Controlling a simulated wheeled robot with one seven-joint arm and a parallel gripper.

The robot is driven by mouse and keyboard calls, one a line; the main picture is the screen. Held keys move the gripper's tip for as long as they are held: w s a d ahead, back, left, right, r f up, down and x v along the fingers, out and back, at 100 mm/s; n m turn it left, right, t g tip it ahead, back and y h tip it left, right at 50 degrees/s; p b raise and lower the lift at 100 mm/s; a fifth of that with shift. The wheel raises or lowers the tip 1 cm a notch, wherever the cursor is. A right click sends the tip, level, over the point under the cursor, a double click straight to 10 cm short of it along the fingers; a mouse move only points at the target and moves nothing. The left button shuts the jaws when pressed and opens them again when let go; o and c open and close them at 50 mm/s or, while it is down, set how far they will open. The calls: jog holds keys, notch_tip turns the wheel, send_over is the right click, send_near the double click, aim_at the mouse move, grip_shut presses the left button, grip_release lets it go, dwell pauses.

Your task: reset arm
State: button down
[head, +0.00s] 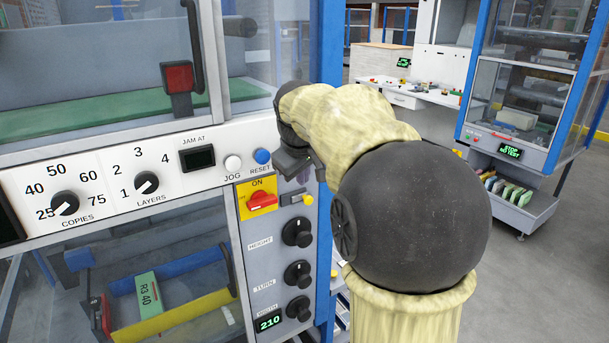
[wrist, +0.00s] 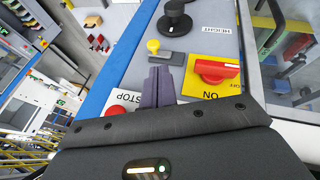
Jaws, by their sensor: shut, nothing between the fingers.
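My gripper (wrist: 158,72) is shut and empty. Its two purple-grey fingers lie together in front of the grey control panel (wrist: 205,20), between the red ON switch (wrist: 212,70) on its yellow plate and the red STOP button (wrist: 117,110). The fingertips appear close to a small dark block (wrist: 160,57) with a yellow knob (wrist: 153,46); I cannot tell whether they touch it. In the head view my arm reaches to the panel from the right, and its wrist hides part of the panel's upper right. The ON switch (head: 262,201) shows just left of the fingers there.
Below the switch are black dials, HEIGHT (head: 297,232) and TURN (head: 297,274), and a green display reading 210 (head: 270,321). The white JOG button (head: 233,162) and blue RESET button (head: 262,156) sit above. Another machine (head: 520,100) stands at the right, with open floor before it.

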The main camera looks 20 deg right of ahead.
jog(key=shift+s+r, duration=0.3)
jog(key=shift+r, duration=0.15)
jog(key=s+a+f+m+g+y, duration=0.1)
jog(key=s+a+f, duration=0.5)
jog(key=s+f, duration=0.3)
jog(key=s+a+f+m+g+y, duration=0.1)
jog(key=s+a+f, duration=0.5)
jog(key=f, duration=1)
jog(key=s+m, duration=0.1)
jog(key=s, duration=0.2)
jog(key=shift+g+y, duration=0.3)
jog(key=shift+y, duration=0.1)
jog(key=shift+a, duration=0.1)
jog(key=shift+s+r, duration=0.1)
jog(key=shift+s, duration=0.05)
